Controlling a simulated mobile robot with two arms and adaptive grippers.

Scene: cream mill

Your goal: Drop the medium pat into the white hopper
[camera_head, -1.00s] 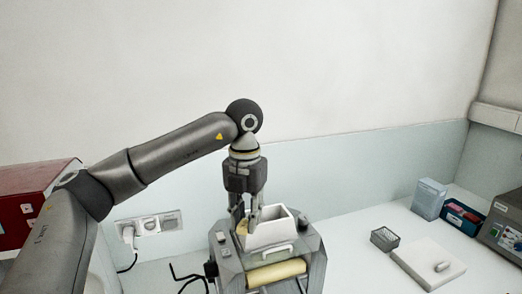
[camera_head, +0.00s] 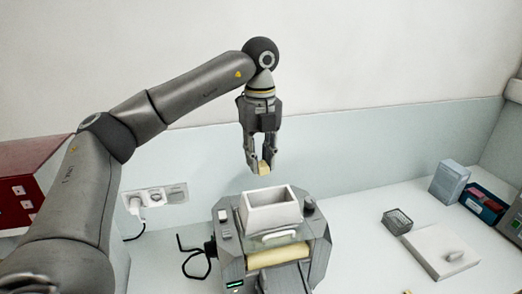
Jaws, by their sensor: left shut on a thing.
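The white hopper (camera_head: 271,214) is an open-topped box on top of a grey machine (camera_head: 235,262). My left gripper (camera_head: 262,168) points down above the hopper's back edge, clearly higher than its rim. It is shut on a small pale yellow pat (camera_head: 262,168), held between the fingertips. I cannot tell the pat's size class from this view. The inside of the hopper shows only in part. My right gripper is not in view.
A cream roller (camera_head: 278,256) sits at the machine's front. A wall socket (camera_head: 157,197) with a plug is behind left. A red cabinet (camera_head: 28,190) stands at the left.

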